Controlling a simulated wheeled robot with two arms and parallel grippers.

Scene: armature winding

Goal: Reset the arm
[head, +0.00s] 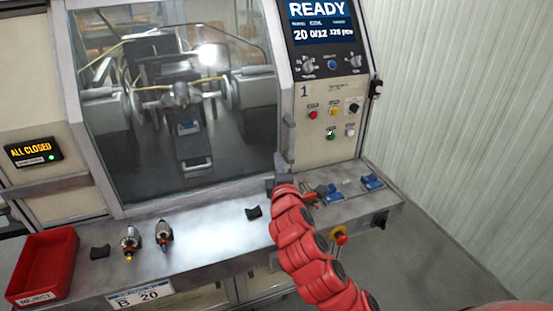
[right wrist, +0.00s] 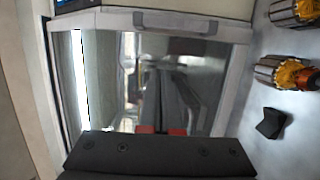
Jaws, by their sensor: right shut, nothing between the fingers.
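The glass door also fills the middle of the wrist view (right wrist: 185,75). I cannot tell whether the gripper touches the door frame. My left gripper is not in view.
A red reject bin (head: 45,268) is at left. Blue holders (head: 330,193) (head: 371,182) and a red stop button (head: 341,238) are at right. The panel display (head: 320,22) reads READY.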

